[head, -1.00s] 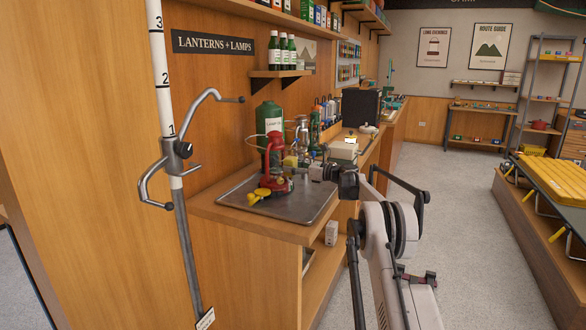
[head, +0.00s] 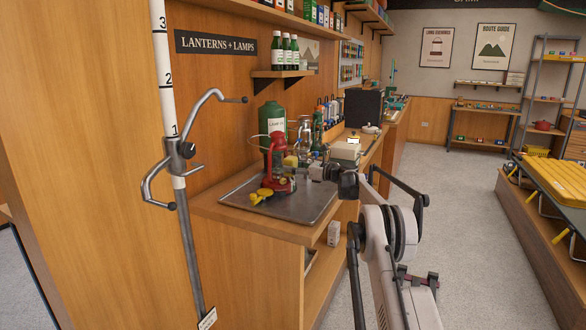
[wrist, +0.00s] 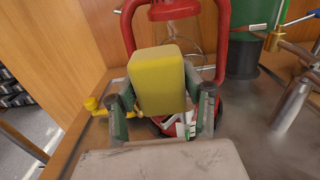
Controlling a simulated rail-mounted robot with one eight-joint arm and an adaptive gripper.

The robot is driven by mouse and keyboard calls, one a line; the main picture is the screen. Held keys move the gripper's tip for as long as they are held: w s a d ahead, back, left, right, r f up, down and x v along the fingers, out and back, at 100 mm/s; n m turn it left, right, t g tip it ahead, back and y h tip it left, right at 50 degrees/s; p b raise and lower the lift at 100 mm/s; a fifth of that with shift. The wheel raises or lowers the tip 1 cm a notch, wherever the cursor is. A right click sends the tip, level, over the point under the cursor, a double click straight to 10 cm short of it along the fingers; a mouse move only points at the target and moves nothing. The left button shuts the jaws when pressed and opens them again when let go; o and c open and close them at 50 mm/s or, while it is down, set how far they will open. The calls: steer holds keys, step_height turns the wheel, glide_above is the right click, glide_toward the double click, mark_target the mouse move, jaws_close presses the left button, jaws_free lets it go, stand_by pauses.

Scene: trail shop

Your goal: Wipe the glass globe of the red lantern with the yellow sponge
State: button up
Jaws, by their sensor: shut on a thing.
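The red lantern (head: 280,160) stands on the metal tray (head: 311,206) at the counter's left end. In the wrist view its red frame (wrist: 222,55) rises behind the sponge. My gripper (wrist: 163,112) is shut on the yellow sponge (wrist: 157,72) and holds it up in front of the lantern. A yellow knob-like part (head: 260,196) sits at the lantern's base.
A green container (head: 271,120) stands behind the lantern. A metal lantern (head: 304,133) and green bottle (head: 317,130) stand close on its right. A silver cylinder (wrist: 291,104) lies right of my gripper. A measuring pole (head: 175,140) with hooks stands at left. The tray's front is clear.

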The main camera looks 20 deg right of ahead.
steer(key=shift+w+a, duration=0.3)
steer(key=shift+w, duration=0.05)
steer(key=shift+d, duration=0.1)
steer(key=shift+s, duration=0.1)
steer(key=s+a+b, duration=0.1)
steer(key=a, duration=0.1)
steer(key=s+a+b, duration=0.1)
steer(key=s+a, duration=0.1)
steer(key=a, duration=0.1)
steer(key=shift+s, duration=0.2)
stand_by(0.7)
steer(key=shift+d, duration=0.1)
steer(key=shift+b+v, duration=0.45)
steer(key=shift+v, duration=2.45)
